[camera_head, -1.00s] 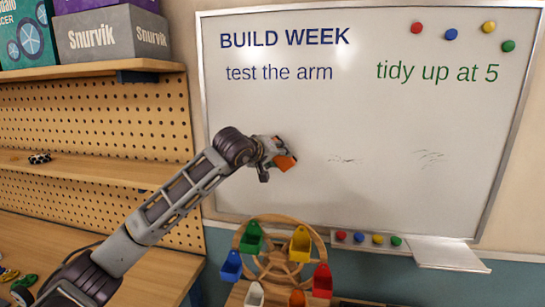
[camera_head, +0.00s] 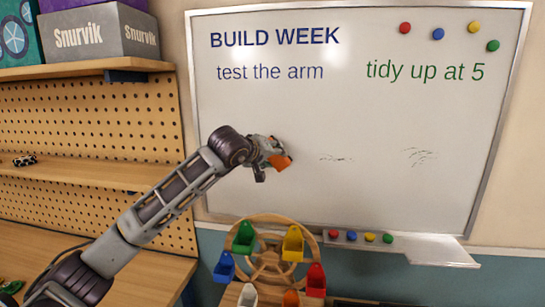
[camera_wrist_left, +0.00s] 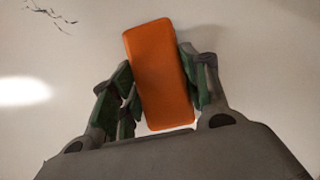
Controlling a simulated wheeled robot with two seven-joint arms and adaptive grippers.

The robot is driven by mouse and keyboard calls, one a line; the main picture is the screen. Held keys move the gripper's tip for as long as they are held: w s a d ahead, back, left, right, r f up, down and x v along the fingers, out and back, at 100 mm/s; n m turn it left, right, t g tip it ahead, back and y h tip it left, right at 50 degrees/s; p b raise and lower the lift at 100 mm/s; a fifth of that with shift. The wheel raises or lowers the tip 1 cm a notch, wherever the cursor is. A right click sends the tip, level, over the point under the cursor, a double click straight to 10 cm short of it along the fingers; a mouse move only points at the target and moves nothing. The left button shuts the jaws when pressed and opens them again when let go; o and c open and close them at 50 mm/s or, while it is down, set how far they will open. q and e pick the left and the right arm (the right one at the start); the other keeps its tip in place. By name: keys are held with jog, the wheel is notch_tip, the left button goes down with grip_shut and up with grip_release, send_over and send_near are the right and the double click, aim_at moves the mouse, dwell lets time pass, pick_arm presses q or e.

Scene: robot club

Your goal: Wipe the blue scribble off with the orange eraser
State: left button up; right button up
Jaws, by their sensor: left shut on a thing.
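My left gripper (camera_head: 272,158) is shut on the orange eraser (camera_head: 280,161) in front of the left-middle part of the whiteboard (camera_head: 300,195). The wrist view shows the eraser (camera_wrist_left: 160,75) between the two green-padded fingers of the left gripper (camera_wrist_left: 160,85). Whether the eraser touches the board is unclear. Right of it are thin, dark, broken marks (camera_head: 337,159), with a second patch of marks (camera_head: 421,156) farther right. They look dark rather than clearly blue. Dark marks (camera_wrist_left: 52,16) also show at the wrist view's top left. My right gripper is not in view.
Blue writing (camera_head: 275,38) and green writing (camera_head: 425,71) fill the board's upper part, with round magnets (camera_head: 438,34) at top right. A pen ledge (camera_head: 430,250) juts out below. A toy Ferris wheel (camera_head: 270,262) stands below the gripper. Pegboard shelves (camera_head: 90,175) are at left.

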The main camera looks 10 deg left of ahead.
pick_arm(q)
jog(key=shift+a, duration=0.1)
jog(key=shift+w+a+b, duration=0.1)
jog(key=shift+a+b, duration=0.3)
jog(key=shift+a, duration=1.45)
jog(key=shift+a, duration=0.15)
jog(key=a+b, duration=0.1)
jog(key=a, duration=0.2)
jog(key=shift+a, duration=0.25)
jog(key=shift+a, duration=0.1)
